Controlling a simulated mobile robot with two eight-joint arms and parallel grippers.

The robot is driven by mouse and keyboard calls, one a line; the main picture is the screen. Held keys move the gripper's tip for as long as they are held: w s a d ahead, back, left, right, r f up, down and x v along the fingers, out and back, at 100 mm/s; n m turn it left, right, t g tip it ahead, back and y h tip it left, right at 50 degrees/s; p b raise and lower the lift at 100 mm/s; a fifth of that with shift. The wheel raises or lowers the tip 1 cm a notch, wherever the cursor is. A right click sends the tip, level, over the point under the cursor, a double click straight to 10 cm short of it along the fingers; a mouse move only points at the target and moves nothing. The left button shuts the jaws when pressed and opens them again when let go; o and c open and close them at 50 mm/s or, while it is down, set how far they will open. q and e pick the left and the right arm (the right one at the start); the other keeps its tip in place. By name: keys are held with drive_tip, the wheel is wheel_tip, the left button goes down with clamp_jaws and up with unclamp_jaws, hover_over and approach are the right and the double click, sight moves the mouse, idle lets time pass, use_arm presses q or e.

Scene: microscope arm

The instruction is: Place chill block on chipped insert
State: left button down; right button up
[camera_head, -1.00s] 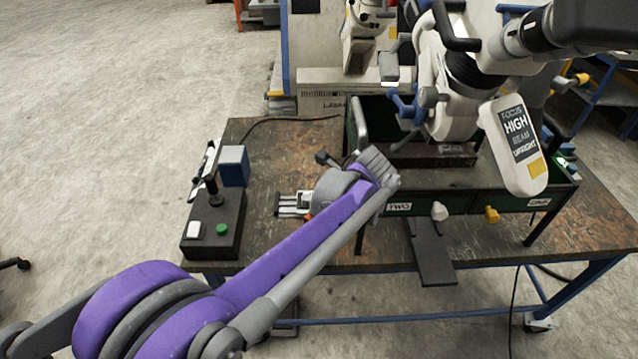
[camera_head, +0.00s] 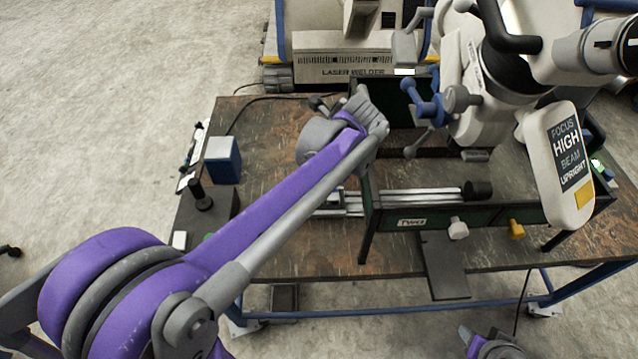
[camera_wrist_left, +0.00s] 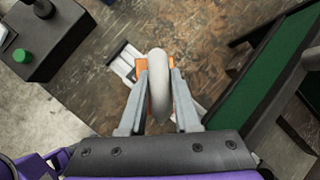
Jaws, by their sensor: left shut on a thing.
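My left arm reaches over the bench in the head view, and its own wrist hides its gripper there. In the left wrist view my left gripper (camera_wrist_left: 156,95) is shut on a pale grey rounded piece with orange at its sides, which I take as the chill block (camera_wrist_left: 157,62). It is above the bench top, over pale metal rails (camera_wrist_left: 125,65); its height is unclear. These rails (camera_head: 410,197) cross the green-sided stand in the head view and end at a black cylinder (camera_head: 478,189). I cannot make out the chipped insert.
The microscope head (camera_head: 500,70) and its hanging sign (camera_head: 562,165) overhang the stand (camera_head: 410,222) on the right. A control box (camera_wrist_left: 45,40) and a blue block (camera_head: 222,160) stand at left. Bare bench (camera_head: 300,262) lies in front.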

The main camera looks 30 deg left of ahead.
use_arm(q)
drive_tip(key=shift+w+a, duration=0.25)
drive_tip(key=shift+w, duration=0.05)
drive_tip(key=shift+f, duration=4.85)
drive_tip(key=shift+b, duration=0.3)
drive_tip(key=c, duration=0.6)
unclamp_jaws()
drive_tip(key=shift+f, duration=0.1)
drive_tip(key=shift+d+r, duration=0.1)
drive_tip(key=shift+r, duration=0.15)
drive_tip(key=v, duration=1.1)
drive_tip(key=s+d+f+n+t+h, duration=0.1)
drive_tip(key=s+f+n+h, duration=0.1)
drive_tip(key=s+n, duration=0.4)
drive_tip(key=s+d+f+n+t+h, duration=0.1)
drive_tip(key=s+d+f+n+h, duration=0.1)
drive_tip(key=s+n, duration=0.3)
drive_tip(key=s+d+f+n+h, duration=0.1)
drive_tip(key=s+d+f+n, duration=0.1)
drive_tip(key=s+n, duration=0.4)
drive_tip(key=shift+s+f+n+t+h+p, duration=0.2)
drive_tip(key=shift+f+n, duration=0.25)
drive_tip(key=shift+n, duration=0.35)
drive_tip(key=shift+s+f+n+t+h+p, duration=0.2)
drive_tip(key=shift+f+n, duration=0.2)
drive_tip(key=shift+n, duration=0.4)
